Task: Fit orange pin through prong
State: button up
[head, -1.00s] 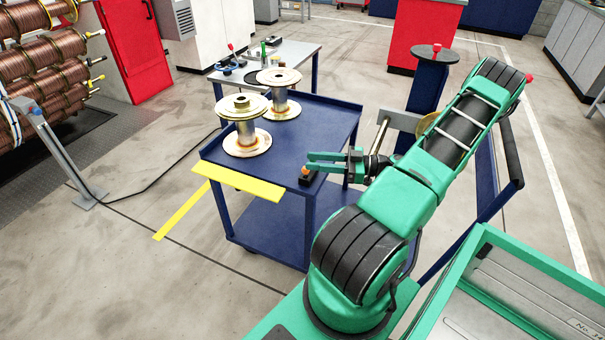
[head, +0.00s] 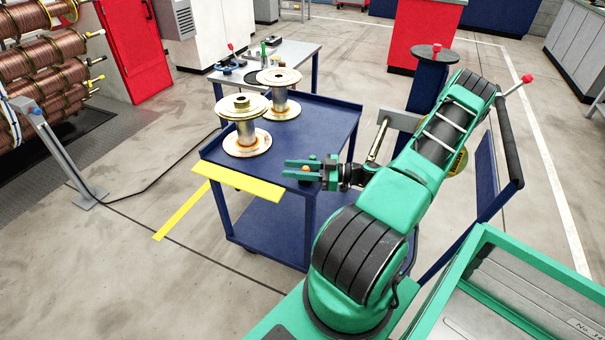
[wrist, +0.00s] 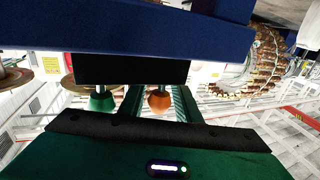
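The orange pin (head: 304,169) shows as a small orange knob at the front right of the blue cart's top. In the wrist view its round head (wrist: 159,101) sits under a black block (wrist: 132,69), between my two fingers. A green knob (wrist: 102,101) is beside it, outside the left finger. My gripper (head: 303,168) reaches left over the cart edge with its fingers apart, one on each side of the orange knob. I cannot tell if they touch it. The prong cannot be made out for certain; two pale metal spools (head: 246,126) (head: 281,94) stand upright on the cart.
The blue cart (head: 325,120) has a yellow strip (head: 238,182) along its front edge. A grey table (head: 297,54) with small items stands behind it. A rack of copper spools (head: 45,65) is at the left. Open floor lies in front of the cart.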

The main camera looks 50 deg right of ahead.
jog(key=shift+c, duration=0.6)
grip_shut()
jog(key=shift+r, duration=0.1)
